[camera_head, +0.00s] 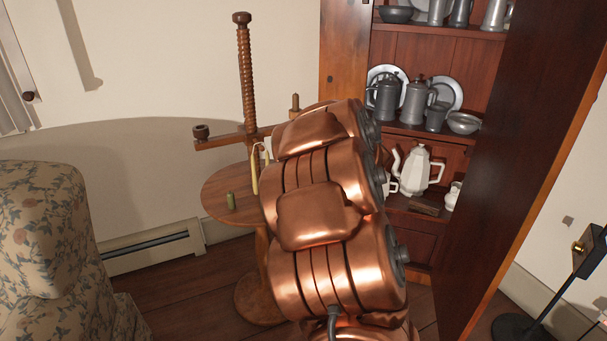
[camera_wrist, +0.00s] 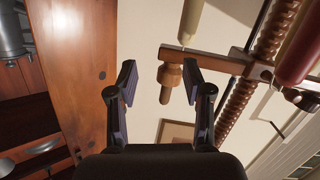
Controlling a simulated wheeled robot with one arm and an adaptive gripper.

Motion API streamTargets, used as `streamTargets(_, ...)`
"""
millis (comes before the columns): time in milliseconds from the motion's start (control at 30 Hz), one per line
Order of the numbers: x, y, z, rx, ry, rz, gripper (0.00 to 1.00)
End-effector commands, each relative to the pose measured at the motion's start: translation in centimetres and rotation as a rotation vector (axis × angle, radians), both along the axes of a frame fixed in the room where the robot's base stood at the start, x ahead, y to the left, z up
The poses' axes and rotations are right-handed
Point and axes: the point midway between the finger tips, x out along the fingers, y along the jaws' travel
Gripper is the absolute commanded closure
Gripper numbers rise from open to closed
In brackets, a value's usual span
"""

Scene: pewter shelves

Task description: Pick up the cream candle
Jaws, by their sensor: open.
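A cream candle (camera_wrist: 193,18) shows at the top of the wrist view, cut off by the frame edge, with its narrow end just above the wooden crossbar. In the head view a slim pale candle (camera_head: 254,172) shows above the small round table (camera_head: 222,191), just left of my arm; I cannot tell for sure that it is the same one. My gripper (camera_wrist: 160,82) is open and empty in the wrist view, with the candle beyond its fingertips and a little to the right. My copper arm hides the gripper in the head view.
A wooden stand with a threaded post (camera_head: 246,75) and crossbar (camera_wrist: 222,61) rises at the table. A dark red candle (camera_wrist: 303,45) is at right in the wrist view. A small green object (camera_head: 231,201) is on the table. Pewter shelves (camera_head: 440,48) and a floral armchair (camera_head: 42,230) flank it.

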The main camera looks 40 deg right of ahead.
Motion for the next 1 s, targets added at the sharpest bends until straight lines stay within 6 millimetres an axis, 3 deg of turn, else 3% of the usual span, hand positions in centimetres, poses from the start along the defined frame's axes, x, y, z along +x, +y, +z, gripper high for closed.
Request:
streamTargets(100, -0.4, -0.8, -2.2, 0.022, -0.061, 0.086, 0.50)
streamTargets(400, -2.2, -0.1, -5.4, 0.118, -0.197, 0.298, 0.50)
streamTargets(600, -2.6, 0.4, -5.7, 0.147, -0.233, 0.354, 0.50)
streamTargets(1000, 0.4, 0.4, -6.0, 0.148, -0.233, 0.357, 0.50)
